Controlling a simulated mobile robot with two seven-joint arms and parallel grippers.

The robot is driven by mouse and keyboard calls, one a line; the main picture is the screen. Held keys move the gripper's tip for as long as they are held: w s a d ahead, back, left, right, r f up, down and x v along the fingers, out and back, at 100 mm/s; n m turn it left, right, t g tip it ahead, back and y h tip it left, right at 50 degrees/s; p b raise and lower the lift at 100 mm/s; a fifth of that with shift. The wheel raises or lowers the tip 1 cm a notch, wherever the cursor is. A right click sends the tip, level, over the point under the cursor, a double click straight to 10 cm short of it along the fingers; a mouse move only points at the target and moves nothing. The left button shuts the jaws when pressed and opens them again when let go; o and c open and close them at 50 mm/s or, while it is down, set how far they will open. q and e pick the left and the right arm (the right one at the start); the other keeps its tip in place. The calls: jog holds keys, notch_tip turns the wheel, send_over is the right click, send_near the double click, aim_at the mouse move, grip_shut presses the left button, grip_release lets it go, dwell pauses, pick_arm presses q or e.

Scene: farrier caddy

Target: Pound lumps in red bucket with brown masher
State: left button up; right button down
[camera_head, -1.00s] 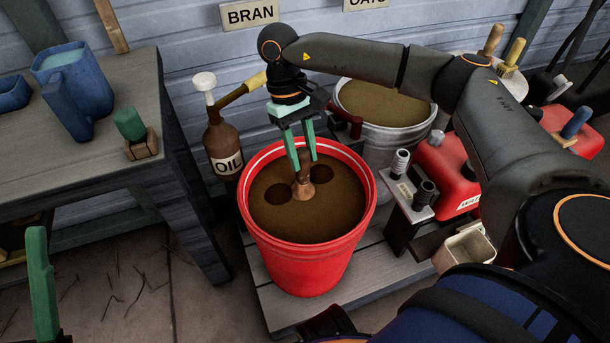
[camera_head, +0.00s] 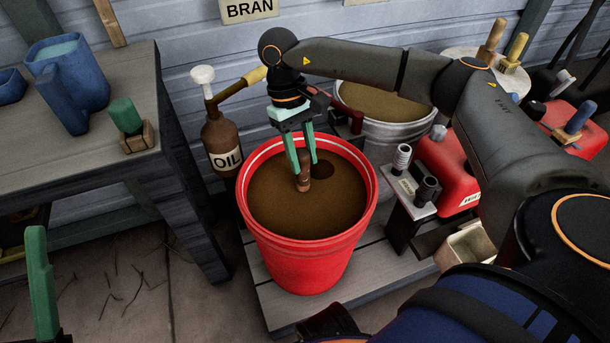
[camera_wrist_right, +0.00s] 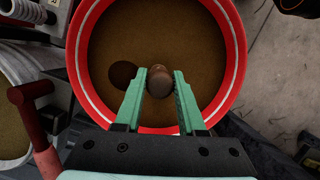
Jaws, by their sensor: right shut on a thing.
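The red bucket (camera_head: 305,265) stands on a wooden platform, filled with brown mash (camera_head: 335,205). One dark round lump (camera_head: 321,169) shows in the mash, just right of the masher; in the right wrist view the lump (camera_wrist_right: 122,75) is left of it. My right gripper (camera_head: 303,157) points down over the bucket, its green fingers shut on the brown masher (camera_head: 304,184). The masher is roughly upright, its lower end at the mash; how deep it sits I cannot tell. It also shows between the fingertips in the right wrist view (camera_wrist_right: 159,82). My left gripper (camera_head: 40,285) shows only one green finger at lower left.
An oil bottle (camera_head: 222,145) stands close left of the bucket. A metal tub (camera_head: 395,130) of feed is behind it. A small stand (camera_head: 411,193) and a red container (camera_head: 448,175) are at right. A grey workbench (camera_head: 100,165) is at left.

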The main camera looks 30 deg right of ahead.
jog(key=shift+r, duration=0.45)
jog(key=shift+s+a+r+p, duration=0.1)
jog(key=shift+s+r+p, duration=0.2)
jog(key=shift+r+p, duration=0.15)
jog(key=shift+s+a+r+p, duration=0.15)
jog(key=shift+s+r+p, duration=0.15)
jog(key=shift+s+p, duration=0.25)
jog(key=shift+s, duration=0.1)
